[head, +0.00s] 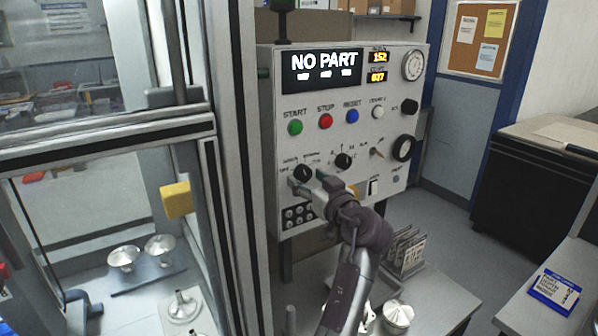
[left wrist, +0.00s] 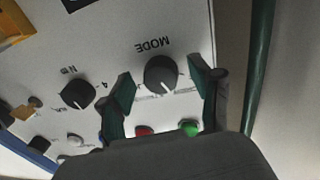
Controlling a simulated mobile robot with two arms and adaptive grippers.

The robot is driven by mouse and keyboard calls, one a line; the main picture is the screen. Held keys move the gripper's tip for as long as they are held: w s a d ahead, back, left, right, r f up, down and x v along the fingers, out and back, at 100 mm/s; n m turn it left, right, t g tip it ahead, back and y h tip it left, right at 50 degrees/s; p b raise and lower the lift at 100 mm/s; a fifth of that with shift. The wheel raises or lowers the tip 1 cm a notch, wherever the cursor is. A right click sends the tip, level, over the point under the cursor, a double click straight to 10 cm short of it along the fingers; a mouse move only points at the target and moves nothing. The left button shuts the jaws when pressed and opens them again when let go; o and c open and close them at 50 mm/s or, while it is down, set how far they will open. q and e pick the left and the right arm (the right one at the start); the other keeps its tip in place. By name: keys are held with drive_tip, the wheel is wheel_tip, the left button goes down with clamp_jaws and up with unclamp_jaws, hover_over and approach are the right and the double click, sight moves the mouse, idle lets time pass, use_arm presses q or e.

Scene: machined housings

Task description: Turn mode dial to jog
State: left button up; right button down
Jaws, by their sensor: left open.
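The mode dial (head: 302,172) is a round black knob at the lower left of the grey control panel (head: 345,215). In the left wrist view the mode dial (left wrist: 160,74) sits under an upside-down MODE label, its white mark pointing down and slightly right there. My left gripper (head: 307,181) is open at the panel, its green-padded fingers on either side of the dial. In the left wrist view the gripper (left wrist: 161,82) has a visible gap between each finger and the knob. The position labels around the dial are too small to read. My right gripper is not in view.
A second black knob (head: 343,161) is right of the mode dial. Green start (head: 295,128), red stop (head: 325,121) and blue reset (head: 352,116) buttons lie above. The display (head: 322,66) reads NO PART. A machine enclosure frame with a yellow block (head: 176,200) stands left.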

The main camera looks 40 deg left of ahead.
use_arm(q)
drive_tip(key=shift+s+d+r, duration=0.1)
drive_tip(key=shift+d+r, duration=0.05)
drive_tip(key=shift+d, duration=0.15)
drive_tip(key=c, duration=0.5)
drive_tip(key=shift+a, duration=0.1)
drive_tip(key=c, duration=0.7)
drive_tip(key=shift+o, duration=0.2)
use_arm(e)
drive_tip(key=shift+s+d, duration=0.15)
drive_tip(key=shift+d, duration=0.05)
